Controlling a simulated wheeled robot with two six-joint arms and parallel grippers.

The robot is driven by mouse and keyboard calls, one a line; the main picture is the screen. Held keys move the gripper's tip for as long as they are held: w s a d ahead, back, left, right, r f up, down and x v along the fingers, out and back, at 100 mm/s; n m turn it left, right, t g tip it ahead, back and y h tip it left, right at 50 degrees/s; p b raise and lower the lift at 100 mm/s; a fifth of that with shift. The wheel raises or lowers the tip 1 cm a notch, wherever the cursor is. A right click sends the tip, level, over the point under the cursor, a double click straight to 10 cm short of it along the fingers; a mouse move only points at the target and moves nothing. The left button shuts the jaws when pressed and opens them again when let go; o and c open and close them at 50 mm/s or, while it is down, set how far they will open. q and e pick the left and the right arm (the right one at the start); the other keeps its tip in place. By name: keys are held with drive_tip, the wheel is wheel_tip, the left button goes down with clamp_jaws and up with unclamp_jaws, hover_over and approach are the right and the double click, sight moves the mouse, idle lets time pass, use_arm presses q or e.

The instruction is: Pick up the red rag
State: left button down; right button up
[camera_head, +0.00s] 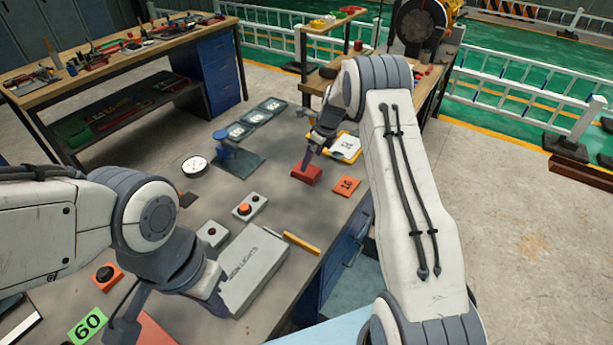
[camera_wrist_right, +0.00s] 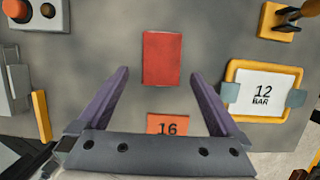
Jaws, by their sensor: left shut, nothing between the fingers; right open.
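The red rag (camera_head: 306,174) is a flat, folded rectangle on the grey table, left of the orange "16" card. In the right wrist view, the rag (camera_wrist_right: 162,58) lies flat, just ahead of and between the finger lines. My right gripper (camera_head: 304,160) is above the rag in the head view, with its fingers spread and nothing held; it also shows in the wrist view (camera_wrist_right: 161,76). I cannot tell the exact height of its fingertips. My left gripper (camera_head: 122,328) is shut and empty at the near left of the table, partly hidden by its own wrist.
An orange "16" card (camera_head: 346,185) and a yellow-framed "12 BAR" sign (camera_head: 345,148) lie close to the rag. Bare table surrounds the rag's left side.

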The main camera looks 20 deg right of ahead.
sight(306, 172)
drive_tip(key=b+x, duration=0.5)
drive_tip(key=x, duration=0.1)
drive_tip(key=shift+w+f, duration=0.3)
drive_tip(key=shift+f, duration=0.05)
drive_tip(key=shift+r, duration=0.1)
drive_tip(key=c, duration=1.2)
